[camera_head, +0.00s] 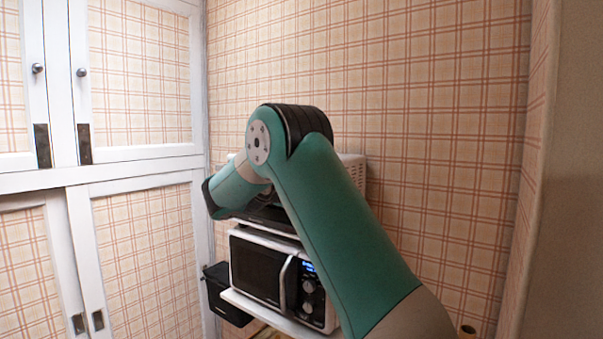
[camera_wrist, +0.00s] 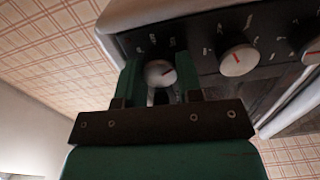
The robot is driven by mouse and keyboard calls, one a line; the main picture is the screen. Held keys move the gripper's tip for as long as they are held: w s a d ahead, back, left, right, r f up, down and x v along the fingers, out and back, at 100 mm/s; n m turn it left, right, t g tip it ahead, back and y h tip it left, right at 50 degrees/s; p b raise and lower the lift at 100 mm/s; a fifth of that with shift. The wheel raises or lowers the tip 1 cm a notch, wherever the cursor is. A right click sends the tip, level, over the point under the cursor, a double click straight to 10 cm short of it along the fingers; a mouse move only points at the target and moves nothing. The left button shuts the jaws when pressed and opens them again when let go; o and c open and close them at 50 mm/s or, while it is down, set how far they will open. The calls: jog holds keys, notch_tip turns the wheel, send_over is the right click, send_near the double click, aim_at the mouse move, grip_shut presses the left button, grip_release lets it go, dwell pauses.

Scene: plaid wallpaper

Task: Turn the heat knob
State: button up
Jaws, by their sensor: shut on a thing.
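My gripper (camera_wrist: 158,82) shows in the wrist view, with its two green fingers on either side of a round pale knob (camera_wrist: 160,72) with a red pointer mark. The fingers are shut on this knob. It sits at the left end of a row on the dark front panel of an appliance (camera_wrist: 206,45). A second knob (camera_wrist: 238,60) and a third knob (camera_wrist: 312,50) are to the right, apart from my gripper. The printed labels are too small to read. In the head view, my arm hides the gripper and most of the upper appliance (camera_head: 354,170).
A microwave (camera_head: 262,268) with a handle and dials stands on a white shelf (camera_head: 268,314) below the upper appliance. A black bin (camera_head: 226,296) is to its left. White-framed cupboard doors (camera_head: 140,165) fill the left side. A plaid wall is behind.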

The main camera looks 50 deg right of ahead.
jog(key=shift+r+n+p, duration=0.2)
jog(key=shift+n+p, duration=0.85)
jog(key=shift+n, duration=0.25)
jog(key=o, duration=0.6)
jog(key=shift+d+f, duration=0.15)
jog(key=shift+o, duration=0.2)
